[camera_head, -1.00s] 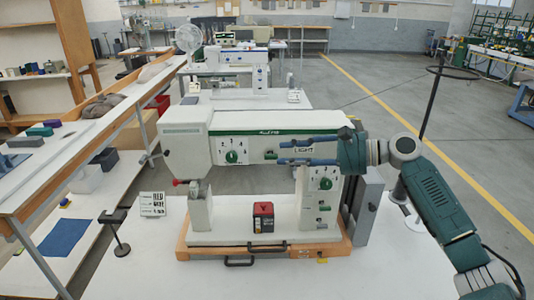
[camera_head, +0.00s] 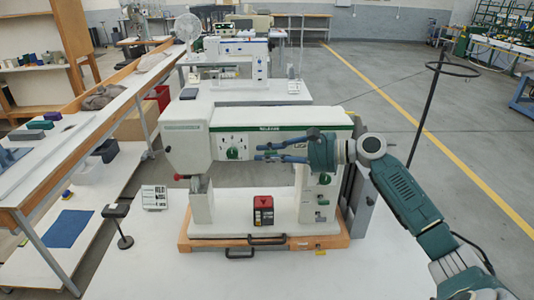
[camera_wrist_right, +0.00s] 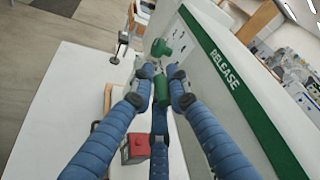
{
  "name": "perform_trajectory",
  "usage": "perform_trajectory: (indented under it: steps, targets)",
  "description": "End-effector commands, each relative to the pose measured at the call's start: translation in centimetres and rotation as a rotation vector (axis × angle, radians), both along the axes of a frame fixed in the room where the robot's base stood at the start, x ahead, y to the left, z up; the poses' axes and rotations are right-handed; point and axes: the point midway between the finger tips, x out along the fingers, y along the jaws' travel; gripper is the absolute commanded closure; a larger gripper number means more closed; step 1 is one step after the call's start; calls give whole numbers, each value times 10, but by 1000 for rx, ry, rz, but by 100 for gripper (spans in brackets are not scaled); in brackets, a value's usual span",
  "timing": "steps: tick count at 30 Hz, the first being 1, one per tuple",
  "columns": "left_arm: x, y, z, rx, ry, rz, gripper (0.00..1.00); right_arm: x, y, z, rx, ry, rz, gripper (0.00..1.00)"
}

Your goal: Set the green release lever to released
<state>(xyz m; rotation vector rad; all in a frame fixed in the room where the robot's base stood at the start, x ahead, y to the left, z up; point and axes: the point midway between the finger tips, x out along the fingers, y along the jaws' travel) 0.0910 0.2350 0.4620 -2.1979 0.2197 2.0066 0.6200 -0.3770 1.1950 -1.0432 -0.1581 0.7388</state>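The white machine (camera_head: 275,117) has a green stripe with lettering, which reads RELEASE in the right wrist view (camera_wrist_right: 225,68). In that view a short green lever (camera_wrist_right: 161,90) stands out from the machine's face, between the blue fingers of my right gripper (camera_wrist_right: 161,82). The fingers are spread on both sides of it, and I cannot tell whether they touch it. A green knob (camera_wrist_right: 161,48) sits beyond. In the head view my right gripper (camera_head: 257,152) points left across the machine's front and hides the lever. My left gripper is not in view.
A red and black box (camera_head: 263,213) stands under the machine arm. A green dial (camera_head: 232,154) is left of my fingertips. A small sign (camera_head: 154,197) and a black-topped stand (camera_head: 117,211) are at left.

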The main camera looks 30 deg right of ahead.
Motion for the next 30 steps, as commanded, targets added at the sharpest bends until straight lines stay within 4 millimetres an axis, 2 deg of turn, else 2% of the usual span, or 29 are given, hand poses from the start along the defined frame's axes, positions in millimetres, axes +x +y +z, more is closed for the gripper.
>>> perform_trajectory:
  steps: [23,30]
  targets:
    - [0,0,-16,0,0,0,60,0,0,-1,-40,-80,-1,100]
    - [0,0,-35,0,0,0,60,-1,1,-8,-82,-151,-1,100]
